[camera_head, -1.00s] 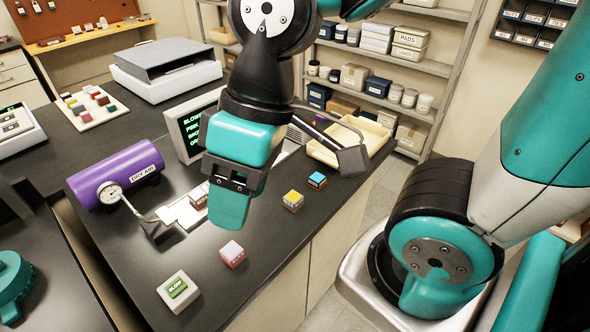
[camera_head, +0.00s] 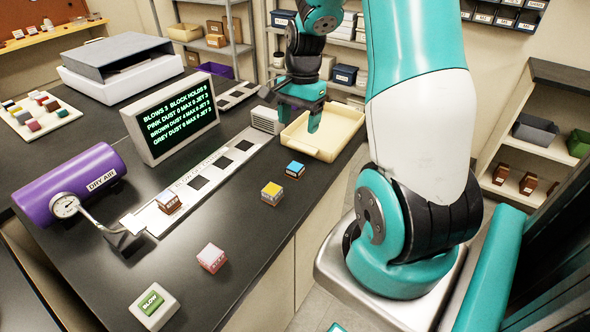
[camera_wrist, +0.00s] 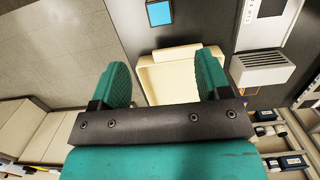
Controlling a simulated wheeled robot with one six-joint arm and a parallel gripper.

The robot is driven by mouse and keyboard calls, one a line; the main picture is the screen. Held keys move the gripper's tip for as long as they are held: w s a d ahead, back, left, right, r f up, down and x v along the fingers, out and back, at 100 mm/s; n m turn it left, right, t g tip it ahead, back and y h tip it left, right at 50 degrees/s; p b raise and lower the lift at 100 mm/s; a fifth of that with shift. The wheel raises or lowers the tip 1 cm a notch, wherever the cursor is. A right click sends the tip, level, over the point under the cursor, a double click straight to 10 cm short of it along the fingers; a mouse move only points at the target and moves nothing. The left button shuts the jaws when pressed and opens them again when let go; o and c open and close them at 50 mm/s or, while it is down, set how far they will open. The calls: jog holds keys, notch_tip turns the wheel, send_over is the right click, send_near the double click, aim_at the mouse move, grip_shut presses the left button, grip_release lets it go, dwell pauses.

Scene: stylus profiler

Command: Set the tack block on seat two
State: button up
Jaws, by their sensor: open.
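No block's label reads clearly as tack. A brown block (camera_head: 168,203) sits on the near end of a pale strip (camera_head: 212,172), in front of the air nozzle. Several dark square seats (camera_head: 222,162) further along the strip look empty; their numbers are not readable. A pink-topped block (camera_head: 211,258), a yellow-topped block (camera_head: 271,193) and a blue-topped block (camera_head: 294,170) stand on the black counter right of the strip. My gripper (camera_head: 300,116) is open and empty over the cream tray (camera_head: 338,147). The wrist view shows its spread fingers (camera_wrist: 162,78) with the tray beyond and the blue block top (camera_wrist: 160,13).
A purple dry-air cylinder (camera_head: 75,184) with gauge and nozzle lies left of the strip. A lit screen (camera_head: 172,115) stands behind it. A green BLOW button (camera_head: 152,302) is at the near edge. A white board (camera_head: 38,116) holds several small blocks. Shelves stand behind the tray.

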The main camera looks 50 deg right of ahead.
aim_at(295, 166)
jog(key=f, duration=0.4)
jog(key=a+f+p, duration=0.1)
jog(key=f, duration=0.3)
jog(key=f+p, duration=0.1)
jog(key=f, duration=0.3)
jog(key=shift+s+a+f, duration=0.15)
jog(key=shift+a+f, duration=0.1)
jog(key=shift+f, duration=0.05)
jog(key=shift+c, duration=0.2)
jog(key=c, duration=1)
